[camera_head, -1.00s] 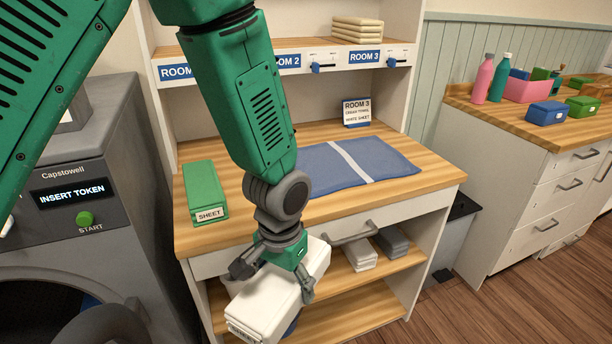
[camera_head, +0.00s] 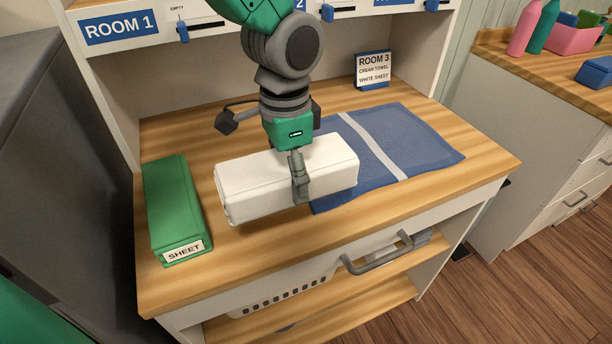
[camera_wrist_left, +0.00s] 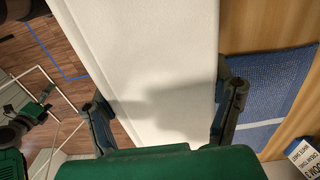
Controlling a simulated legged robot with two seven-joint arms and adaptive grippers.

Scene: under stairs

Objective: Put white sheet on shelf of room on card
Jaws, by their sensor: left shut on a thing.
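My left gripper (camera_head: 292,165) is shut on a white sheet (camera_head: 250,190), a folded oblong block. It holds the sheet over the wooden worktop, between a green sheet pack and a blue mat; I cannot tell whether it touches the wood. The left wrist view shows the white sheet (camera_wrist_left: 155,60) between the two fingers (camera_wrist_left: 165,110). The card (camera_head: 374,68) stands at the back of the worktop and reads "ROOM 3, CREAM TOWEL, WHITE SHEET". The shelf (camera_head: 345,10) above is mostly cut off by the top edge; its Room 3 label is only partly visible.
The green pack (camera_head: 172,205) labelled SHEET lies at the left of the worktop. The blue mat (camera_head: 415,140) with a pale stripe lies at the right. A ROOM 1 label (camera_head: 120,27) is on the shelf edge. A drawer handle (camera_head: 378,254) sticks out in front.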

